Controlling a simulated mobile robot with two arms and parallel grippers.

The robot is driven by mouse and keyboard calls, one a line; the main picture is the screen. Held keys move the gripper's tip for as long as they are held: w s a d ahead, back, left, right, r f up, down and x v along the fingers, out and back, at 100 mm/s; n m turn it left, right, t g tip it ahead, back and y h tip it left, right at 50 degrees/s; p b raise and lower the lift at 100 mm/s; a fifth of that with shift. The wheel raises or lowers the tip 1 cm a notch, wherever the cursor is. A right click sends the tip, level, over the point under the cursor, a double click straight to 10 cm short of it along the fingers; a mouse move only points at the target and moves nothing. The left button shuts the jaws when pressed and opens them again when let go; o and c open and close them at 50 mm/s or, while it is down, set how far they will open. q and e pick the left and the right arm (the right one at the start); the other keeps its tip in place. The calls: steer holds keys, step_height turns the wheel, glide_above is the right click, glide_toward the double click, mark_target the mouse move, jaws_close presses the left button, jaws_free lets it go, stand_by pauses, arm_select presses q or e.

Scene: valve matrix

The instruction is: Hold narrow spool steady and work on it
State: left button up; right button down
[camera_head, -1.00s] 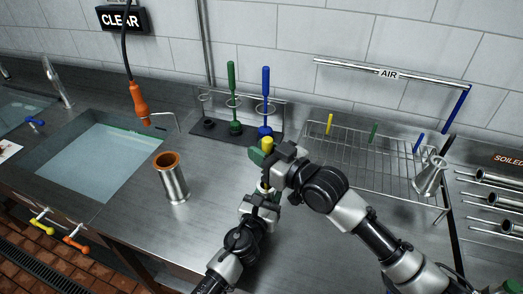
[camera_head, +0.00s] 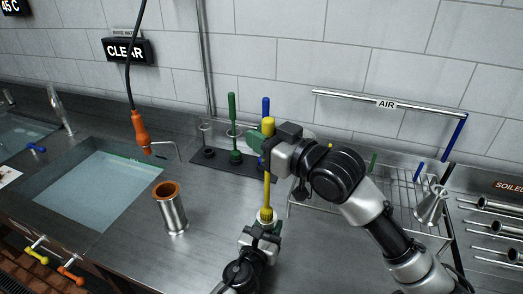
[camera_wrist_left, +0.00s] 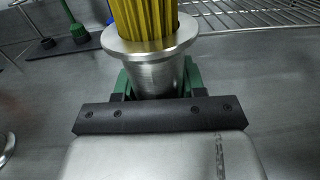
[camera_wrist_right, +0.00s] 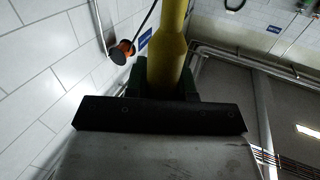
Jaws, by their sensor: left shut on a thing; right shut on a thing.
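The narrow spool (camera_wrist_left: 151,65) is a flanged metal tube held upright in my left gripper (camera_wrist_left: 153,88); in the head view its rim (camera_head: 264,220) shows low in the middle. A yellow brush (camera_head: 268,185) stands upright over it, and its yellow bristles (camera_wrist_left: 146,20) sit in the spool's mouth. My right gripper (camera_head: 268,140) is shut on the brush's yellow handle (camera_wrist_right: 167,55), well above the spool. The lower part of the spool is hidden by my left gripper.
A wider metal spool with an orange inside (camera_head: 172,208) stands at left. A green brush (camera_head: 232,125) and a blue brush (camera_head: 265,106) stand in the rack (camera_head: 205,160) behind. A wire drying rack (camera_head: 405,200) is at right. The water basin (camera_head: 100,190) is at far left.

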steer(key=shift+r, duration=0.65)
step_height(320, 180, down, 14)
stand_by(0.6)
steer(key=shift+r, duration=0.15)
step_height(320, 180, up, 14)
stand_by(0.8)
step_height(320, 180, up, 7)
stand_by(0.8)
